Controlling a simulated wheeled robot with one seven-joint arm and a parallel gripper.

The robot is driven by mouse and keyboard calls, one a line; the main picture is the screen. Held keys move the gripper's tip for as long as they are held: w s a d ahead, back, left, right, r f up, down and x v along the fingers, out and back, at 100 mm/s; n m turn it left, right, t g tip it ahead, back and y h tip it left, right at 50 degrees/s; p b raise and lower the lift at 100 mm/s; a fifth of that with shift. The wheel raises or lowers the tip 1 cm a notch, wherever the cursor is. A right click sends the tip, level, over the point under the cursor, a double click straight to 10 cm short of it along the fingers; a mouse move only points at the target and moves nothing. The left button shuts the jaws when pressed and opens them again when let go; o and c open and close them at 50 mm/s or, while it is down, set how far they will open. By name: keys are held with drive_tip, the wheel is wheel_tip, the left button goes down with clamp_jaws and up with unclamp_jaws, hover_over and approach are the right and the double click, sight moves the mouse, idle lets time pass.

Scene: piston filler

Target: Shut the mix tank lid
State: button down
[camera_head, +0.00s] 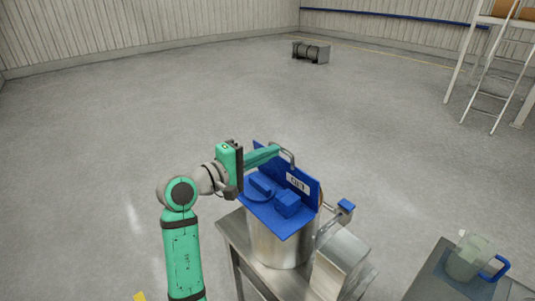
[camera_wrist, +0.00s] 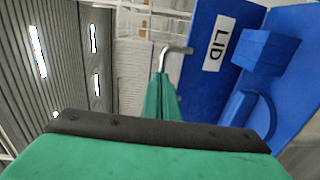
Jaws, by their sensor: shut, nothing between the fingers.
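The mix tank (camera_head: 277,243) is a round metal vessel with a blue top, standing on a metal table. Its blue lid (camera_head: 302,184) is raised, a tilted plate with a white "LID" label; it also shows in the wrist view (camera_wrist: 203,85). My gripper (camera_head: 276,150) is shut and empty, its green fingers reaching to the lid's upper edge. In the wrist view the fingers (camera_wrist: 165,90) are left of the lid. A bent grey rod (camera_wrist: 173,55) shows at the fingertips, close to the lid; I cannot tell whether it touches the lid.
Blue blocks (camera_head: 287,204) sit on the tank's top in front of the lid. A metal housing (camera_head: 340,270) and a small blue part (camera_head: 346,207) are right of the tank. A clear jug (camera_head: 468,258) with a blue handle stands on another table.

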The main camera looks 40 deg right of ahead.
drive_tip(key=w+d+y, duration=0.1)
drive_tip(key=d+y, duration=0.5)
drive_tip(key=d, duration=0.7)
drive_tip(key=d+f+y, duration=0.1)
drive_tip(key=d+f, duration=0.9)
drive_tip(key=f, duration=0.3)
drive_tip(key=shift+w+d+g+y, duration=0.3)
drive_tip(key=shift+w+d+g, duration=0.05)
drive_tip(key=shift+w+g, duration=0.05)
wheel_tip(320, 180, up, 14)
drive_tip(key=d, duration=0.2)
drive_tip(key=shift+d, duration=0.25)
